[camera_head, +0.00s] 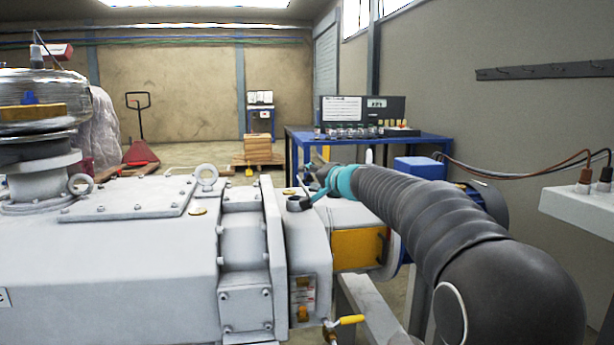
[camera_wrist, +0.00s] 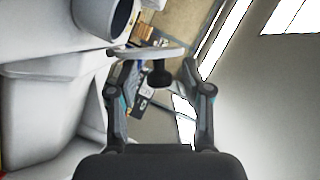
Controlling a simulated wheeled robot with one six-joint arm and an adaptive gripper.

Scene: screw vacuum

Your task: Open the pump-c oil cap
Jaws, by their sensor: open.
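The pump (camera_head: 120,250) is a large pale grey casting across the left and middle of the head view. My gripper (camera_head: 308,190) is at the pump's right end, just above its top, and its fingers stand apart. In the wrist view my gripper (camera_wrist: 152,72) is open, with a small black knob (camera_wrist: 160,75) seen between the fingers. The knob looks like the oil cap, but I cannot tell whether the fingers touch it. A thin pale grey disc or bar (camera_wrist: 145,51) lies just beyond it. In the head view my fingers hide the cap's place.
A lifting eye (camera_head: 207,177) stands on the pump top, left of my gripper. A yellow-handled valve (camera_head: 345,320) sticks out low in front. A blue table (camera_head: 372,141) with an instrument box stands behind. A white box with cables (camera_head: 580,207) juts in at the right.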

